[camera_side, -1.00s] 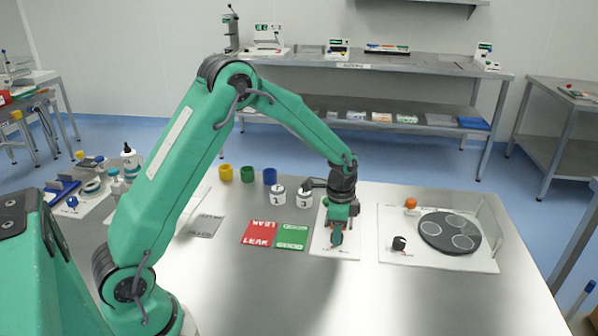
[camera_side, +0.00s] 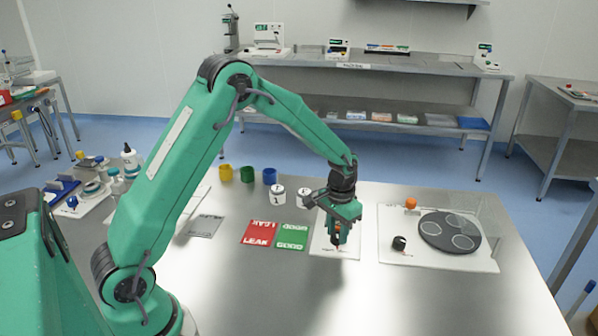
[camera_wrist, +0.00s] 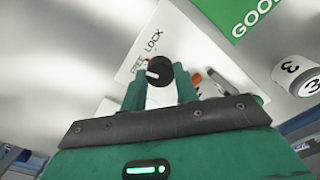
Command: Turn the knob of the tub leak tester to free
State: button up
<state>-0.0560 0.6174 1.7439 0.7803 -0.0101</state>
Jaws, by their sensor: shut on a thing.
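Red LEAK (camera_side: 258,232) and green GOOD (camera_side: 293,237) mats lie left of the tester. Numbered white tubs (camera_side: 278,195) stand behind, near yellow, green and blue cups. A white board (camera_side: 400,252) with a dark disc (camera_side: 450,233) lies to the right. The table front is clear.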

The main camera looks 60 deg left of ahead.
aim_at(337, 234)
jog(key=n, duration=0.5)
jog(key=shift+r, duration=0.1)
dwell(0.4)
jog(key=o, duration=1)
notch_tip(337, 234, up, 7)
jog(key=shift+r, duration=0.4)
